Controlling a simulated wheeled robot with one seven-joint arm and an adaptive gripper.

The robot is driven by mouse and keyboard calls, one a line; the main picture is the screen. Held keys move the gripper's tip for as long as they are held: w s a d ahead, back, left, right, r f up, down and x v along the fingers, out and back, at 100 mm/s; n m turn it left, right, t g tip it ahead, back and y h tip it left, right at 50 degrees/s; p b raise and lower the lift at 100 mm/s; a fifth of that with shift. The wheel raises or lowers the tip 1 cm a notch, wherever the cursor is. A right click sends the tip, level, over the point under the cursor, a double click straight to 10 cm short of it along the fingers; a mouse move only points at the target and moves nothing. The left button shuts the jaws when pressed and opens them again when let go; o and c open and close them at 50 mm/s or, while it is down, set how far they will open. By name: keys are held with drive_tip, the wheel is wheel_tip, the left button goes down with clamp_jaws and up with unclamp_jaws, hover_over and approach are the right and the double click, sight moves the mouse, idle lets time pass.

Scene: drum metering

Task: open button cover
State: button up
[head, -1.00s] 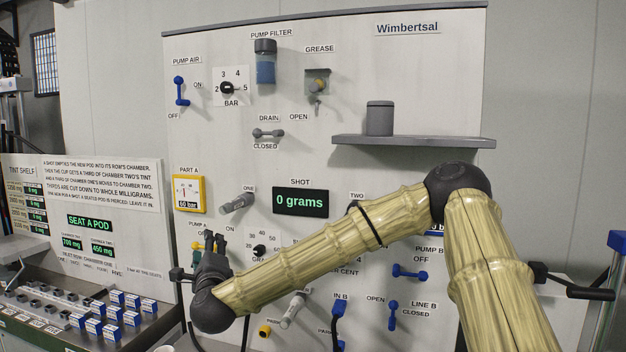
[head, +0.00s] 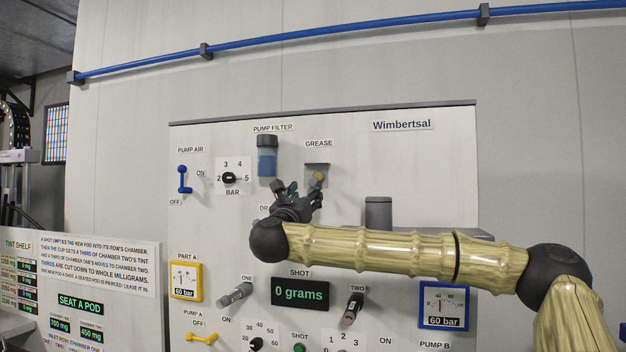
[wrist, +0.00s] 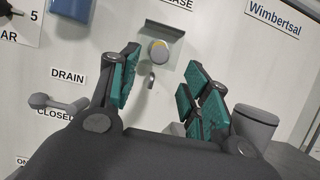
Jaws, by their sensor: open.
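Under the GREASE label, a small grey plate carries a round knob-like button (wrist: 158,51) with a yellowish edge. A pale, see-through-looking cover (wrist: 176,52) appears to lie around it below a dark top bar; its exact edges are unclear. A small grey tab (wrist: 150,80) hangs below. The grease fitting (head: 317,176) also shows in the head view, just above my gripper (head: 299,190). My gripper is open and empty, its teal-padded fingers pointing up at the panel. In the wrist view the button shows between the fingertips, farther off, with no contact visible.
The blue pump filter (head: 267,158) is just left of the grease fitting. A grey canister (head: 378,212) stands on the shelf to the right. The DRAIN handle (wrist: 58,103) is left of my fingers in the wrist view. My forearm hides part of the panel.

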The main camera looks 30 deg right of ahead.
sight(313, 183)
drive_tip(key=p+x, duration=0.3)
drive_tip(key=x, duration=0.2)
drive_tip(key=shift+w+d+r, duration=0.2)
drive_tip(key=shift+w+r, duration=0.05)
drive_tip(key=shift+w+d+r+p, duration=0.15)
drive_tip(key=shift+w+d+p, duration=0.3)
drive_tip(key=shift+d, duration=0.1)
drive_tip(key=shift+c, duration=0.4)
clamp_jaws()
